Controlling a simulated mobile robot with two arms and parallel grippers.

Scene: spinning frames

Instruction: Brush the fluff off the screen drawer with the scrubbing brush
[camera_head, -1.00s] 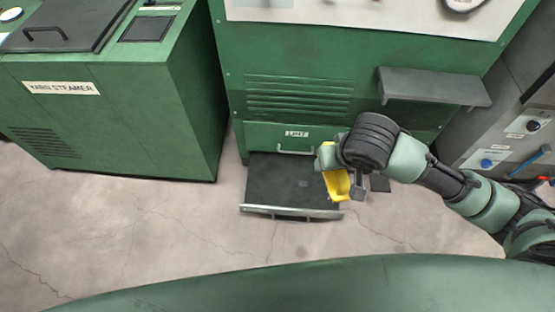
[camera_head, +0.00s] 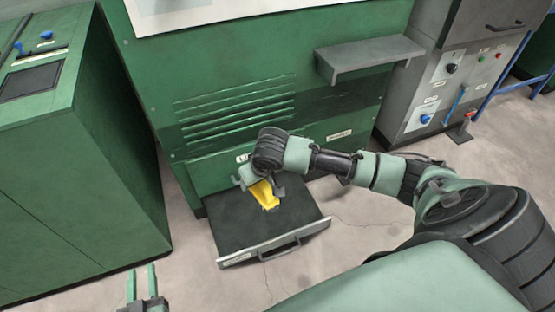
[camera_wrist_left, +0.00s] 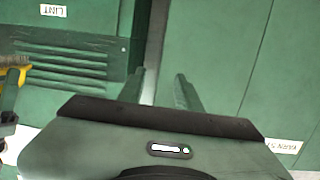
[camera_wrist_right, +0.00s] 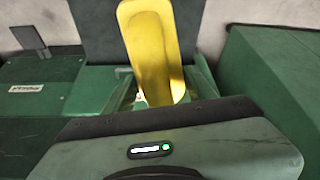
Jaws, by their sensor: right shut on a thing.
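The screen drawer (camera_head: 235,225) is a dark, flat tray with a grey front and handle, pulled out low from the green machine. The yellow scrubbing brush (camera_head: 265,194) is over the drawer in my right gripper (camera_head: 262,182), which is shut on it. In the right wrist view the brush (camera_wrist_right: 150,50) sticks out from between the fingers. I cannot tell whether its bristles touch the drawer. I cannot make out any fluff. My left gripper (camera_head: 142,277) is open and empty, left of the drawer; its fingers (camera_wrist_left: 158,92) stand apart in the left wrist view.
A green cabinet (camera_head: 75,170) stands left of the drawer. A grey shelf (camera_head: 368,56) juts from the green machine above right. A grey control unit (camera_head: 440,90) stands at right. Cracked concrete floor (camera_head: 350,215) is bare right of the drawer.

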